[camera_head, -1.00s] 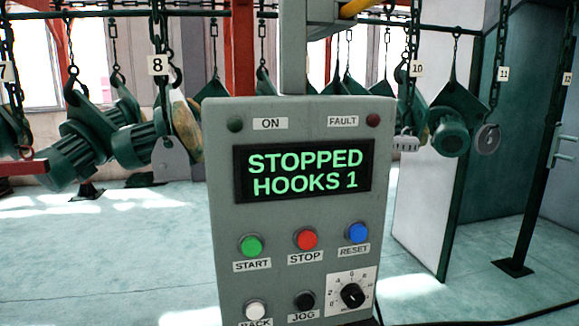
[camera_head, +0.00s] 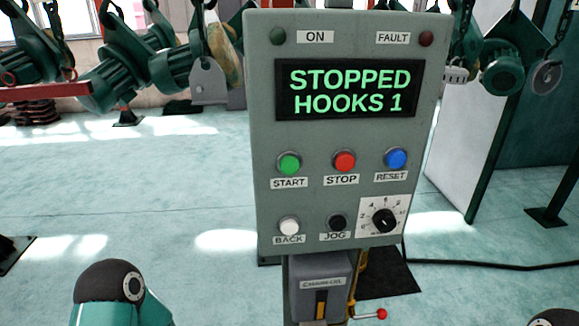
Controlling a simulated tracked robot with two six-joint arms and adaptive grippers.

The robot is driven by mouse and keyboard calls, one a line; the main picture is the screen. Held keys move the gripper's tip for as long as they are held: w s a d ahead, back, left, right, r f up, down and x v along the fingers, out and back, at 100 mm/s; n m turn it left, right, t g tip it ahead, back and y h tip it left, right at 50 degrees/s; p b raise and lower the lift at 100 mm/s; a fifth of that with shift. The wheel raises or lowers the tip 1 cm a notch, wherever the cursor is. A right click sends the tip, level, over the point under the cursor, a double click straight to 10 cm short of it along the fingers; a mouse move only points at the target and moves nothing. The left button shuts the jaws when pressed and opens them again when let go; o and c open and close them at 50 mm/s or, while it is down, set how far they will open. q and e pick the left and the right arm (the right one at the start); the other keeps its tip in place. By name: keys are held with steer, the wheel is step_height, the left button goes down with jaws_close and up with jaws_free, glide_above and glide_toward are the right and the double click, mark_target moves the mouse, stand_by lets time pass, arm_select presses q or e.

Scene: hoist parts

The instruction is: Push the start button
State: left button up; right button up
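The green START button (camera_head: 289,164) sits on the grey control panel (camera_head: 262,120), at the left of its upper button row, above a START label. The red STOP button (camera_head: 345,161) and blue RESET button (camera_head: 395,159) are to its right. The display (camera_head: 349,90) reads "STOPPED HOOKS 1". The ON lamp (camera_head: 277,36) and FAULT lamp (camera_head: 426,39) look dark. Part of my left arm shows at the bottom left, below the panel, and a small part of my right arm shows at the bottom right corner. Neither gripper is in view.
Below START are a white BACK button (camera_head: 289,226), a black JOG button (camera_head: 337,222) and a dial (camera_head: 384,220). A grey box (camera_head: 321,287) with a red-knobbed lever (camera_head: 381,314) is under the panel. Green motors (camera_head: 118,78) hang behind. A cable (camera_head: 480,266) lies on the floor.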

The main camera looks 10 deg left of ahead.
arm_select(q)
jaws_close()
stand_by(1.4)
